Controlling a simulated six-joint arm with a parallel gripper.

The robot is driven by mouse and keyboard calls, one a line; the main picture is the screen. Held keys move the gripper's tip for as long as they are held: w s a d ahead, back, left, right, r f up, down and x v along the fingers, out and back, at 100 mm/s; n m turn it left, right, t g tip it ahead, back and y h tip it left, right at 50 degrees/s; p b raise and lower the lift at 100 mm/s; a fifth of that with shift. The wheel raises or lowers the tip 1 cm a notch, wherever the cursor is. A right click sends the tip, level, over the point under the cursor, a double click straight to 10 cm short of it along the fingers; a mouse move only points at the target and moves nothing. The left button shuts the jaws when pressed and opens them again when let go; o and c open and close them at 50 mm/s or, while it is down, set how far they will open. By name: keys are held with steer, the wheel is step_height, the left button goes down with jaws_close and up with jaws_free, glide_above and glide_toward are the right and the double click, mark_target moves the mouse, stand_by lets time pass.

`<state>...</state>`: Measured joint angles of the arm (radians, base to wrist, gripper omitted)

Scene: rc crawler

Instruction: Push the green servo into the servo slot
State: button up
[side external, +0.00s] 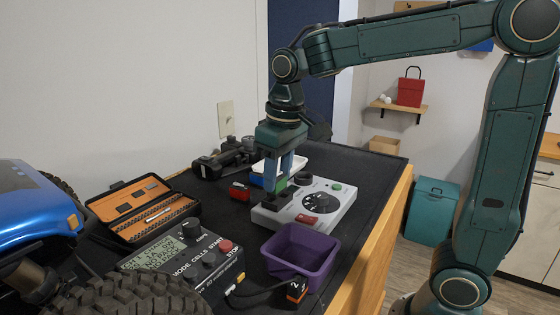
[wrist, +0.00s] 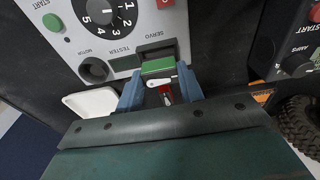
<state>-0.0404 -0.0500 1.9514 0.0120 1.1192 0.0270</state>
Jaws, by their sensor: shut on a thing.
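The green servo (wrist: 158,67) is between the two blue fingers of my gripper (wrist: 160,92) in the wrist view, with a white horn and a red part on its near side. My gripper (side external: 278,182) is shut on it, pointing down over the left end of the white tester (side external: 345,205); a bit of the servo (side external: 281,186) shows green there. The servo slot (wrist: 156,47) is a dark rectangular socket beside the SERVO label on the tester (wrist: 120,63). The servo is right at the slot's edge in the wrist view; I cannot tell how far it is in.
A purple bin (side external: 288,264) stands in front of the tester. A charger (side external: 190,262), an orange-lined tool case (side external: 135,212) and a big tyre (side external: 130,298) are to the left. A red block (side external: 238,191) and a white tray (side external: 295,162) are close to the gripper.

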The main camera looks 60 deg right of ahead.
mark_target(280, 178)
steer(key=shift+f, duration=1.1)
steer(key=shift+f, duration=0.35)
steer(key=o, duration=0.9)
steer(key=shift+s+f, duration=0.1)
steer(key=shift+f, duration=0.05)
steer(key=shift+o, duration=0.4)
steer(key=shift+r, duration=0.5)
step_height(280, 178, up, 12)
steer(key=s, duration=0.1)
steer(key=shift+s, duration=0.15)
steer(key=shift+s+d+f+t, duration=0.2)
steer(key=shift+s+f+t, duration=0.5)
steer(key=shift+s+f, duration=1.45)
steer(key=shift+s+d+f+t, duration=0.2)
steer(key=shift+s+f+t, duration=0.5)
steer(key=shift+s+f, duration=1.4)
steer(key=shift+s+d+f+t, duration=0.2)
steer(key=shift+s+f+t, duration=0.75)
steer(key=shift+s, duration=2.1)
